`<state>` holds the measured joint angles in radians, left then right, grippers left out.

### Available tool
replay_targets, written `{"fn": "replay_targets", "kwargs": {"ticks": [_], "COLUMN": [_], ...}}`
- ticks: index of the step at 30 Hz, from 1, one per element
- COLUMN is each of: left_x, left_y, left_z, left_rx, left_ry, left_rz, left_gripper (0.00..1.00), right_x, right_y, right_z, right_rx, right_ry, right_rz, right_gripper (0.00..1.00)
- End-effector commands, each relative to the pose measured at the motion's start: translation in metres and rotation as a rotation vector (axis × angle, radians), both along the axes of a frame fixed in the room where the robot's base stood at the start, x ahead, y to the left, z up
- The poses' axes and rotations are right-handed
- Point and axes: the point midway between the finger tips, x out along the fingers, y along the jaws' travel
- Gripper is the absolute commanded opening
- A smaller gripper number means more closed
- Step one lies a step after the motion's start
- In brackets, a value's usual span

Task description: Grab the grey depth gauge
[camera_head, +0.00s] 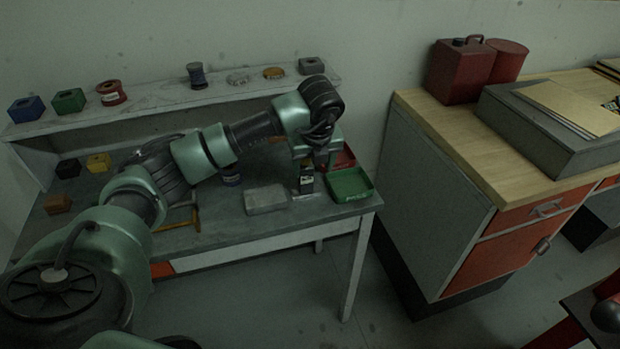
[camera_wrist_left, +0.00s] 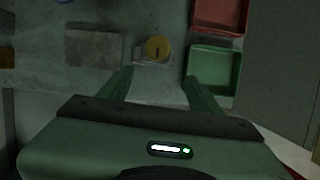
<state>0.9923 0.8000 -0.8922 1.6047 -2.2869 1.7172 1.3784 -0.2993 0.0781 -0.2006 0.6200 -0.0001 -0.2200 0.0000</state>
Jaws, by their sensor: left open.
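What looks like the depth gauge (camera_wrist_left: 157,49) shows in the left wrist view as a yellowish round dial with a dark mark over a pale grey base. It stands on the workbench (camera_head: 232,228), between a flat grey block (camera_head: 265,199) and a green tray (camera_head: 350,185). My left gripper (camera_head: 318,165) points down over that spot in the head view and partly covers it. In the left wrist view its fingers (camera_wrist_left: 160,88) are spread and empty, with the gauge just beyond the gap between the tips. Contact is not visible. My right gripper is not in view.
A red tray (camera_wrist_left: 218,15) adjoins the green one. A back shelf (camera_head: 160,98) holds several blocks and spools. Small blocks and a yellow-handled tool (camera_head: 180,221) lie on the bench's left. A wooden-topped cabinet (camera_head: 440,185) with a red can (camera_head: 460,70) stands right, across a floor gap.

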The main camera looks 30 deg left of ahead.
Motion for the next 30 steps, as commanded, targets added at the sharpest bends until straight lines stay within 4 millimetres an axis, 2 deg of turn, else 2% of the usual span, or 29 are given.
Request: {"fn": "replay_targets", "kwargs": {"ticks": [1, 4, 11, 17, 21, 29, 30], "left_x": [0.000, 0.000, 0.007, 0.016, 0.020, 0.022, 0.022], "left_y": [0.011, 0.022, 0.028, 0.033, 0.038, 0.039, 0.039], "left_z": [0.010, 0.014, -0.009, -0.035, -0.052, -0.056, -0.056], "left_rx": [0.040, 0.075, 0.076, 0.074, 0.073, 0.073, 0.073], "left_ry": [-0.010, -0.018, -0.014, -0.013, -0.016, -0.017, -0.017], "left_rz": [0.027, 0.056, 0.057, 0.054, 0.053, 0.053, 0.053], "left_gripper": [0.64, 0.64, 0.64, 0.64, 0.64, 0.64, 0.58], "right_x": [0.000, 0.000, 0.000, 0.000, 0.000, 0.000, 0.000], "right_y": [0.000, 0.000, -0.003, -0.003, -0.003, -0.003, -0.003], "right_z": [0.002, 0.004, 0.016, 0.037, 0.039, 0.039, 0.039], "right_rx": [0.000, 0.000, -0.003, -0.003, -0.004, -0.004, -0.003], "right_ry": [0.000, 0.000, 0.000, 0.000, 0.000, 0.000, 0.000], "right_rz": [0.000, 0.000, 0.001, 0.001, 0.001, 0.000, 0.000], "right_gripper": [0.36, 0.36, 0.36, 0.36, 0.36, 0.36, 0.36]}}
